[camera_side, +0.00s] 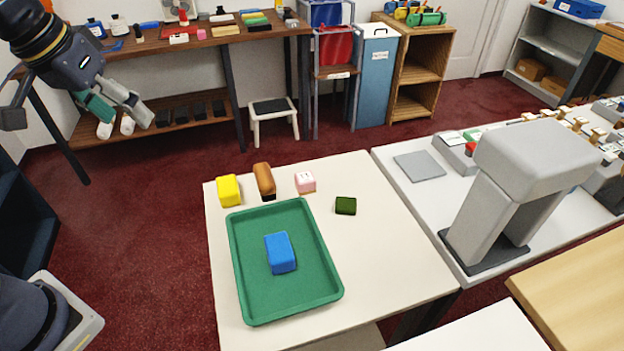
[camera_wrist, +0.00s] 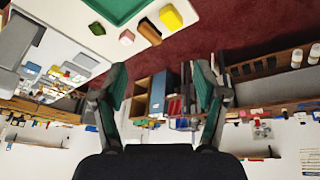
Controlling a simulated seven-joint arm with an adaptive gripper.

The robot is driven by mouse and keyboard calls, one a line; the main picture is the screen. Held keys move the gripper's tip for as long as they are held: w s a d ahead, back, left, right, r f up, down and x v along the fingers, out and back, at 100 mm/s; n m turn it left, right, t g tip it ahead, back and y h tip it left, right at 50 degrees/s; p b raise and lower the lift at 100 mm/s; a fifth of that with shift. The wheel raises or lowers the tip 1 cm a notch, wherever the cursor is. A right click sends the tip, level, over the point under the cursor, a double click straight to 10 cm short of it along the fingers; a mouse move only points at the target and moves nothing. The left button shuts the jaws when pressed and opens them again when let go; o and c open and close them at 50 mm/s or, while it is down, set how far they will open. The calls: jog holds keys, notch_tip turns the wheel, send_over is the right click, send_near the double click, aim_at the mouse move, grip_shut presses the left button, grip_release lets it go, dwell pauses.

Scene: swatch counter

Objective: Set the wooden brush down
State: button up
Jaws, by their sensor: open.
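The wooden brush (camera_side: 264,179), brown with a dark end, rests on the white table (camera_side: 390,230) just behind the green tray (camera_side: 240,266). It stands between a yellow block (camera_side: 228,189) and a pink block (camera_side: 305,182). In the wrist view the brush (camera_wrist: 150,32) shows near the top edge. My gripper (camera_side: 120,112) is high at the upper left of the side view, well away from the brush. In the wrist view my gripper (camera_wrist: 161,82) has its fingers wide apart with nothing between them.
A blue block (camera_side: 281,253) lies in the green tray. A small dark green block (camera_side: 345,205) sits right of the pink block. A grey arch-shaped structure (camera_side: 520,190) stands on the counter at right. The white table's right part is clear.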

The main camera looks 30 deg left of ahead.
jog(key=s+f+m+t, duration=0.1)
jog(key=s+f+m, duration=0.1)
jog(key=s, duration=0.5)
jog(key=shift+s+a, duration=0.2)
jog(key=shift+s, duration=0.2)
